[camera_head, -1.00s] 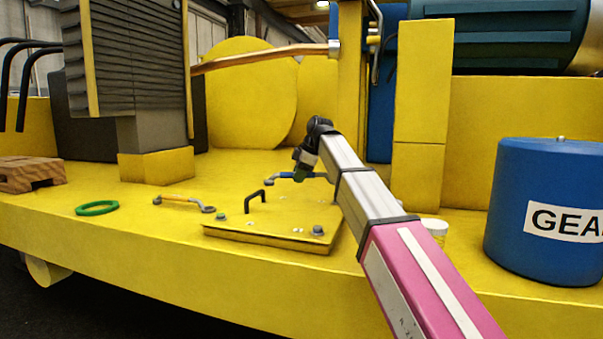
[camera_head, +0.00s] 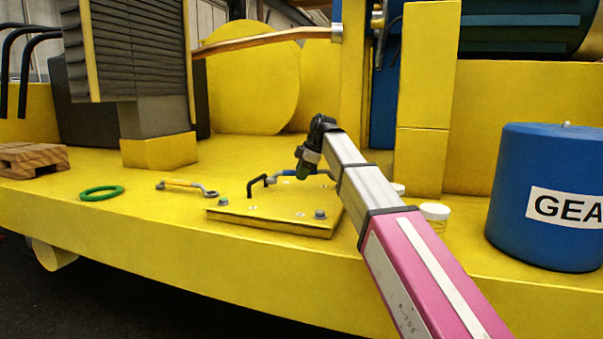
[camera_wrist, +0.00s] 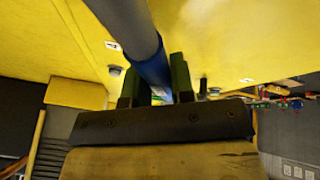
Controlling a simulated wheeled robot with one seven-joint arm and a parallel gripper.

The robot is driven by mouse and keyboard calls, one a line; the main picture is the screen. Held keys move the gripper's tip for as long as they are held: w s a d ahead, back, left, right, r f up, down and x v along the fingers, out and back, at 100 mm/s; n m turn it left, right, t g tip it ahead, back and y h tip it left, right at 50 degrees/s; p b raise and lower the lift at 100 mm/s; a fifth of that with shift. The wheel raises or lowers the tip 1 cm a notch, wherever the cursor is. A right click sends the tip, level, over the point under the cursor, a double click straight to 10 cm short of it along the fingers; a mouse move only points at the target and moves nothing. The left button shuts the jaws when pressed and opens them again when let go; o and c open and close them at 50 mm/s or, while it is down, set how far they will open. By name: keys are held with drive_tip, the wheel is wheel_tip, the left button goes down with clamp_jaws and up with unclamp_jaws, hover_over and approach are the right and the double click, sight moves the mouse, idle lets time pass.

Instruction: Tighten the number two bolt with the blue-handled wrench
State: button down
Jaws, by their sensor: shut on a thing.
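My gripper (camera_head: 303,174) is shut on the blue-handled wrench (camera_head: 284,174) over the far side of the yellow cover plate (camera_head: 265,222). The wrist view shows the blue handle (camera_wrist: 152,67) between my green fingers (camera_wrist: 156,82). In the head view, the wrench's grey end points left and overlaps the plate's black handle; I cannot tell whether they touch. Bolts show at the plate's near left (camera_head: 223,201) and near right (camera_head: 320,214) corners. A bolt (camera_wrist: 116,70) beside a small white label shows in the wrist view. The number labels are too small to read surely, so I cannot tell which bolt is number two.
A yellow-handled wrench (camera_head: 186,186) and a green ring (camera_head: 102,193) lie left of the plate. A white-lidded jar (camera_head: 434,212) and a blue drum (camera_head: 548,240) stand on the right. The black handle (camera_head: 257,185) sticks up from the plate.

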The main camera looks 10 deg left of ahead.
drive_tip(key=shift+f, duration=1.1)
idle(0.8)
drive_tip(key=shift+w+a+m, duration=0.15)
drive_tip(key=shift+w+m, duration=0.25)
drive_tip(key=shift+w+a+m+t, duration=0.1)
drive_tip(key=shift+w+m+t, duration=0.2)
drive_tip(key=shift+w+m, duration=0.1)
drive_tip(key=shift+w, duration=0.15)
idle(0.5)
drive_tip(key=shift+w+a+m, duration=0.1)
drive_tip(key=shift+w+m, duration=0.15)
drive_tip(key=shift+m, duration=0.05)
drive_tip(key=shift+r, duration=0.1)
drive_tip(key=shift+s, duration=0.1)
